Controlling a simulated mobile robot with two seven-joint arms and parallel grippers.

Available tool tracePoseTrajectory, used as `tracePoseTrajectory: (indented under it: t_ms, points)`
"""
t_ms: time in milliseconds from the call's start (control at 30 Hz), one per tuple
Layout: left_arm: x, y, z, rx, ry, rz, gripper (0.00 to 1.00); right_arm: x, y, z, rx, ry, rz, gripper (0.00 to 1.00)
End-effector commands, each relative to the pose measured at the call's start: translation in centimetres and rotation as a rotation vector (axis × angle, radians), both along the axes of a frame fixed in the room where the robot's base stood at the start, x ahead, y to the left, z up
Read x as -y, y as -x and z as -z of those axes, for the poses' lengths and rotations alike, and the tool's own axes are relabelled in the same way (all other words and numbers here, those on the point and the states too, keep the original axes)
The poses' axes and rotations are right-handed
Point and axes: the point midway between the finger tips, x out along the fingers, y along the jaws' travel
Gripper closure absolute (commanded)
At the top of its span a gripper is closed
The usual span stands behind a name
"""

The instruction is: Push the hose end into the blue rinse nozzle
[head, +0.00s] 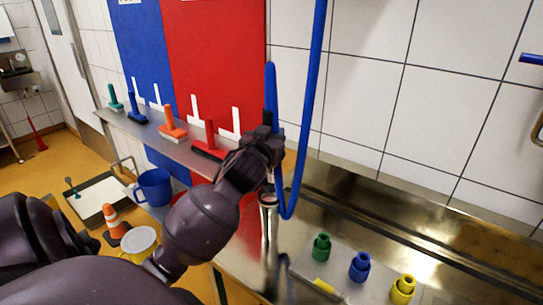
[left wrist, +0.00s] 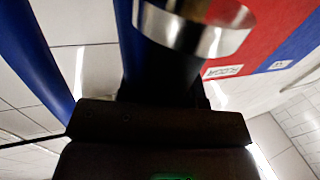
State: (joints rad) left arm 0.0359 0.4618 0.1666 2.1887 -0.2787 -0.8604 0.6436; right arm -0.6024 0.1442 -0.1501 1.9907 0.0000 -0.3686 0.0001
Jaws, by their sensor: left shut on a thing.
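My left gripper (head: 268,140) is shut on the blue hose (head: 317,90), near its end, above the back of the steel sink. The hose hangs in a long loop to the right of the gripper, and a narrow blue stretch rises just above the fingers. In the left wrist view, a blue hose part with a shiny metal ring (left wrist: 195,28) stands at the fingers; the fingers hide its lower part. The blue rinse nozzle (head: 360,266) stands upright at the lower right, between a green one (head: 322,247) and a yellow one (head: 404,289), well apart from the gripper. My right gripper is not in view.
An upright metal fitting with a ring top (head: 268,198) stands just below the gripper. A steel shelf (head: 140,130) with several coloured brushes runs along the wall at left. A blue jug (head: 154,187) and a cone (head: 113,222) are lower left. The sink's right side looks clear.

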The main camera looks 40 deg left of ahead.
Motion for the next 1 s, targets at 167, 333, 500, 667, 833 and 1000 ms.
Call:
tracePoseTrajectory:
  t_ms: [167,333,500,667,833,1000]
  points:
    - [0.0,0.0,-4.5,0.007,-0.002,0.001,0.95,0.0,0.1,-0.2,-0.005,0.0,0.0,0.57]
    - [0.0,0.0,-7.2,0.006,-0.002,0.001,0.95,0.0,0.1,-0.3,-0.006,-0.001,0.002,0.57]
    - [0.0,0.0,-8.5,0.003,0.0,0.001,0.95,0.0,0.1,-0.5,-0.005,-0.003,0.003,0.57]
    - [0.0,0.0,-9.0,0.001,0.0,0.001,0.95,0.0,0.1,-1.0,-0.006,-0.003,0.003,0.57]
    - [0.0,0.0,-8.8,0.001,0.0,0.001,0.95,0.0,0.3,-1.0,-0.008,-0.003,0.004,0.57]
    - [0.0,0.0,-8.7,0.0,0.001,0.001,0.95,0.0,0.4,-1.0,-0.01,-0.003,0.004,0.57]
